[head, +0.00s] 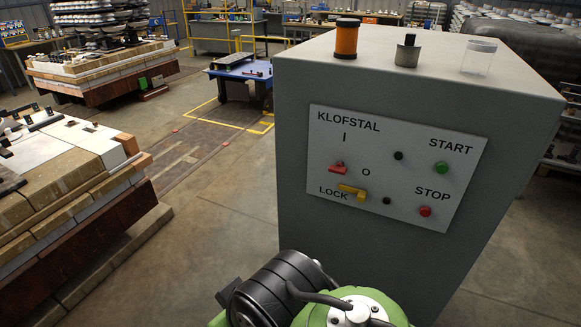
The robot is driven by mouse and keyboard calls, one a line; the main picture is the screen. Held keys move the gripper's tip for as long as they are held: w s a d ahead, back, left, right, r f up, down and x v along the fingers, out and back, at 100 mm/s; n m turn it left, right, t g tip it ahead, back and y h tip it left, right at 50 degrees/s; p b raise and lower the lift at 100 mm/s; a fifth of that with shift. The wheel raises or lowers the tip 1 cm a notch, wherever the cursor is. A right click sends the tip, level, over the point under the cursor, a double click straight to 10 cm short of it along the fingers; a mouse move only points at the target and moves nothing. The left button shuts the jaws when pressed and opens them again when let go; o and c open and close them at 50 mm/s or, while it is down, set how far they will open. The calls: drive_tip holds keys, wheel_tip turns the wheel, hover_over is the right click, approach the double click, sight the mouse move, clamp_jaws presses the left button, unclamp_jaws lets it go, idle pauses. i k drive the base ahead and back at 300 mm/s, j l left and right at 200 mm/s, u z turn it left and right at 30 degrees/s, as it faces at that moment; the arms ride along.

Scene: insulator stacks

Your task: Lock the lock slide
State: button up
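The lock slide is a small yellow piece (352,192) beside the word LOCK, low on the left of the white panel (393,215) on the grey cabinet's front. A red switch handle (338,169) sits just above it, below the mark I and left of the mark O. Whether the slide touches the red handle is too small to tell. My arm shows at the bottom as black and green links, below and in front of the panel. My gripper is not in view.
The panel also holds a green START button (441,168), a red STOP button (425,211) and dark round holes or knobs. An orange jar (346,39), a metal object (407,51) and a clear cup (479,57) stand on the cabinet (530,85). Loaded pallets stand left.

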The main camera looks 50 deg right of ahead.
sight(361, 194)
drive_tip(key=z, duration=2)
drive_tip(key=i+j+u, duration=0.1)
drive_tip(key=i+j, duration=0.45)
drive_tip(key=i, duration=0.15)
